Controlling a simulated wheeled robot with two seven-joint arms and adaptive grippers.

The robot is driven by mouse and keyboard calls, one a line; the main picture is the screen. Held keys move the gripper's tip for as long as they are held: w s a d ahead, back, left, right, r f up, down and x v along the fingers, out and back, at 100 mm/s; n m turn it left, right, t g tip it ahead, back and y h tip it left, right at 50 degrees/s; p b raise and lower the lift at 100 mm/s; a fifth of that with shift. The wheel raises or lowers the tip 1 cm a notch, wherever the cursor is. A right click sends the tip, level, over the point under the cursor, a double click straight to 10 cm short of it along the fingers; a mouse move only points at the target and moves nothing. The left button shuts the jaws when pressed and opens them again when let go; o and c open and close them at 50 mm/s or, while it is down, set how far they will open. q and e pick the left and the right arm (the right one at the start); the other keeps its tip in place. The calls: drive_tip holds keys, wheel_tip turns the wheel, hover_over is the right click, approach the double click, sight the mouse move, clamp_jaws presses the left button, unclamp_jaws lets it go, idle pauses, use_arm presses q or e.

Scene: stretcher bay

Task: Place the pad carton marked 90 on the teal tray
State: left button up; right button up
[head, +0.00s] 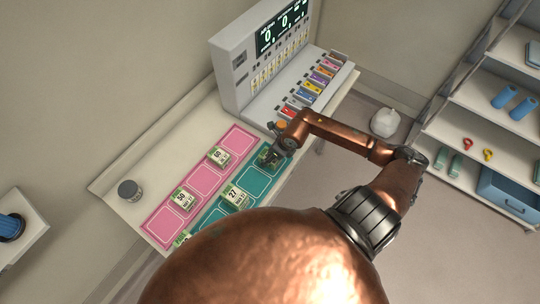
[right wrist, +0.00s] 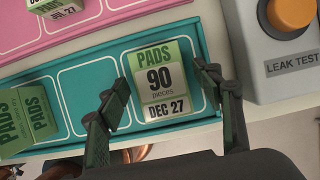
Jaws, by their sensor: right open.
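The pad carton marked 90 (right wrist: 160,80) is green and white, with "PADS" and "DEC 27" on its upper face. In the right wrist view it sits at the right end compartment of the teal tray (right wrist: 88,95). My right gripper (right wrist: 162,78) is open, one finger on each side of the carton; I cannot tell if they touch it. In the head view the gripper (head: 274,154) is low over the far end of the teal tray (head: 262,183) and partly hides the carton. My left gripper is not in view.
The pink tray (head: 238,138) lies alongside with cartons marked 60 (head: 218,156) and 50 (head: 184,199). A carton marked 27 (head: 235,196) is on the teal tray. A grey machine with an orange button (right wrist: 293,10) stands close by. A grey jar (head: 130,190) is at left.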

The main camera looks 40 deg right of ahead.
drive_tip(key=b+v, duration=0.1)
drive_tip(key=v, duration=1)
drive_tip(key=shift+r, duration=0.2)
drive_tip(key=shift+s, duration=0.15)
